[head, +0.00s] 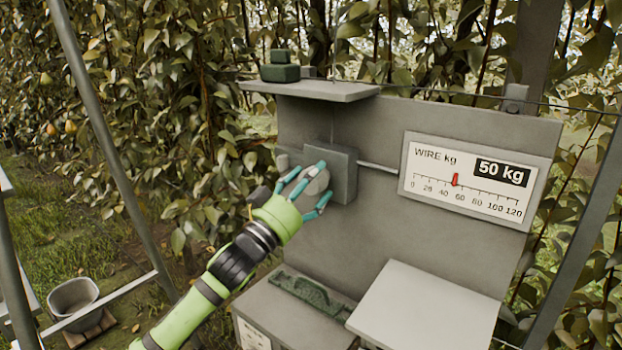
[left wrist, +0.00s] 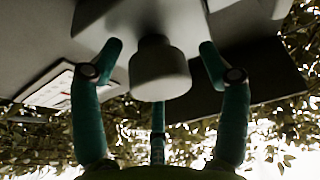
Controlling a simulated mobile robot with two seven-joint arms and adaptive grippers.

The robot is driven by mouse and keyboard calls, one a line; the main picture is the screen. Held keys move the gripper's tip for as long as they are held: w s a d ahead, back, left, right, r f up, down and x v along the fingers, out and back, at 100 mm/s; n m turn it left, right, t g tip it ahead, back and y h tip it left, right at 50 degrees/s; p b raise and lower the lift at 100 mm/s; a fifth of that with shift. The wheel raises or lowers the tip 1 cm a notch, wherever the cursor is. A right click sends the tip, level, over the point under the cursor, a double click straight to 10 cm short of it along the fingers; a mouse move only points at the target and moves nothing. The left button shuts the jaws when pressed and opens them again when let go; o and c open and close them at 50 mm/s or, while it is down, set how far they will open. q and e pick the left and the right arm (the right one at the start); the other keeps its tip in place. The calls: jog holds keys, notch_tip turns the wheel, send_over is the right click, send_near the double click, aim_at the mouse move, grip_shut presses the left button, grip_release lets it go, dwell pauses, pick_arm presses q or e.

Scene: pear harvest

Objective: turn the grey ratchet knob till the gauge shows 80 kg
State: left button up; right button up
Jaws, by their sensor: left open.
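The grey ratchet knob (head: 317,181) sticks out of a dark grey box (head: 345,174) on the upright panel. In the left wrist view the knob (left wrist: 160,72) sits between the fingers of my left gripper (left wrist: 158,65). The fingers stand apart on both sides of it, with gaps showing. In the head view my left gripper (head: 312,188) reaches around the knob from the front left. The gauge (head: 467,180) is a white plate marked WIRE kg. Its red pointer (head: 455,179) stands near 50, and its black label reads 50 kg. My right gripper is not in view.
A small shelf (head: 340,92) with a dark green object (head: 280,68) is above the box. Below are a green toothed tool (head: 306,291) and a pale slanted panel (head: 425,310). A grey bucket (head: 73,297) stands at lower left. Leafy branches and slanted poles surround the panel.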

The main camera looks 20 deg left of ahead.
pick_arm(q)
jog(key=c, duration=1.1)
jog(key=shift+m, duration=0.4)
jog(key=m+p, duration=0.1)
jog(key=m+g+h, duration=0.1)
jog(key=m, duration=0.1)
jog(key=m+h+p, duration=0.1)
jog(key=m, duration=0.1)
jog(key=shift+a+r+g+p, duration=0.1)
jog(key=shift+r+g+p, duration=0.15)
jog(key=shift+g+p, duration=0.1)
jog(key=m+g+h+p, duration=0.1)
jog(key=m, duration=0.1)
jog(key=m+g+h+p, duration=0.1)
jog(key=m+p, duration=0.1)
jog(key=m, duration=0.1)
jog(key=shift+r, duration=0.15)
jog(key=shift+m+g+p, duration=0.45)
jog(key=shift+m+p, duration=0.3)
jog(key=shift+m, duration=0.55)
